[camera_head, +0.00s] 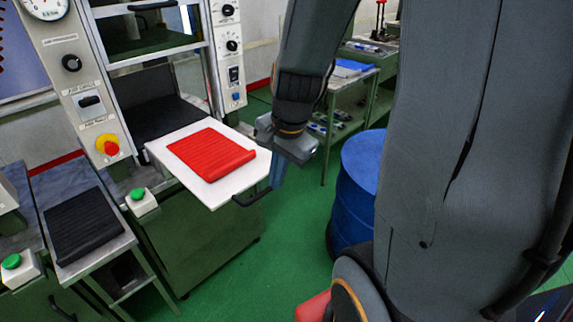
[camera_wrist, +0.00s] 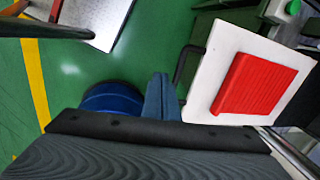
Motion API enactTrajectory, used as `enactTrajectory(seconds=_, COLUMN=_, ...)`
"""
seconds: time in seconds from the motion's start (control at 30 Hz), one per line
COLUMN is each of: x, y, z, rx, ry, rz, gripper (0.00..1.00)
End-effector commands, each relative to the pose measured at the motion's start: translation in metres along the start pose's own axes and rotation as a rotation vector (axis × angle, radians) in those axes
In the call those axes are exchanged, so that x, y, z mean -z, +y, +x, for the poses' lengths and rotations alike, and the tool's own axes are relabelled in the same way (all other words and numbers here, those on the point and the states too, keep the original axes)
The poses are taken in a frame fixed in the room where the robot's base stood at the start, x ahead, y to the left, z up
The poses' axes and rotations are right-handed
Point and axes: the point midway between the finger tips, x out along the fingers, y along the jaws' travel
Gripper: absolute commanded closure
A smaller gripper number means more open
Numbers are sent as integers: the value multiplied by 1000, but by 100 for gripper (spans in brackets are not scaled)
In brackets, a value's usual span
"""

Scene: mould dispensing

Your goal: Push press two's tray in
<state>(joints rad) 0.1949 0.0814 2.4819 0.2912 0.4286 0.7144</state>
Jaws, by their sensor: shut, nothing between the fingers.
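The white tray (camera_head: 221,193) sticks out of the front of a press (camera_head: 196,52), bearing a red ribbed slab (camera_head: 205,152). A dark bar handle (camera_head: 250,196) is on its front edge. The wrist view also shows the tray (camera_wrist: 203,102), the slab (camera_wrist: 255,85) and the handle (camera_wrist: 183,66). My gripper (camera_head: 277,178) is shut and empty, fingers pointing down, just beyond the tray's front right corner. In the wrist view its blue fingers (camera_wrist: 162,88) are close beside the handle; I cannot tell whether they touch. The press's number is not readable.
A green button box (camera_head: 141,200) stands in front of the press at the left. A side table with a black ribbed slab (camera_head: 85,224) is further left. A blue drum (camera_head: 354,195) stands right of my gripper. Green floor (camera_head: 290,230) is clear between drum and press.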

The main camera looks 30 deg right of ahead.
Motion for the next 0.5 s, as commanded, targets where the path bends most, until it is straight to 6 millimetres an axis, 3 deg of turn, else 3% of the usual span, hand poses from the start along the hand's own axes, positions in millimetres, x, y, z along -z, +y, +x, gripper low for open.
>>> enactTrajectory(seconds=0.1, x=33, y=-4, z=-3, rx=47, ry=-14, rz=489, gripper=100)
enactTrajectory(seconds=0.3, x=80, y=-7, z=-9, rx=118, ry=-61, rz=1190, gripper=100)
enactTrajectory(seconds=0.5, x=108, y=-7, z=-13, rx=158, ry=-104, rz=1574, gripper=100)
